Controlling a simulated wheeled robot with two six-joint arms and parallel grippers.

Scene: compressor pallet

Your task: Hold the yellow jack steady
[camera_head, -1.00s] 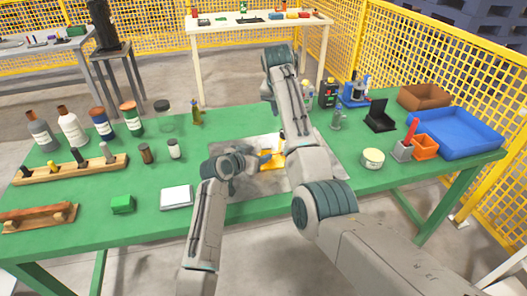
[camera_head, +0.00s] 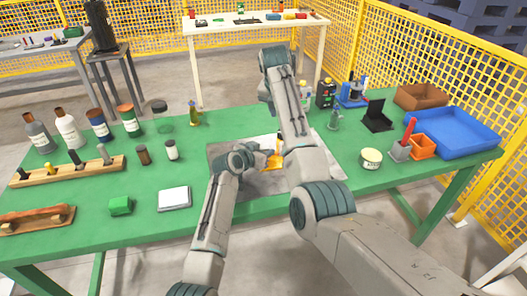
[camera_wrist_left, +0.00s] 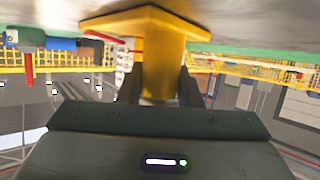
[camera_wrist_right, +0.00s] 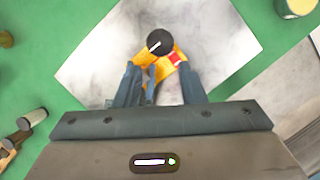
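The yellow jack (camera_head: 273,161) stands on a grey plate on the green table, partly hidden by my arms. In the left wrist view the jack (camera_wrist_left: 163,62) fills the space between the fingers of my left gripper (camera_wrist_left: 160,75). The fingers lie on either side of its column, spread; I see no clear grip. My left gripper also shows in the head view (camera_head: 256,158), at the jack's left side. A red patch shows on the jack.
A white box (camera_head: 174,199) and a green block (camera_head: 120,206) lie left of the plate. Several bottles stand at the back left. A round tin (camera_head: 371,158), an orange bin (camera_head: 423,147) and a blue tray (camera_head: 470,128) are on the right.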

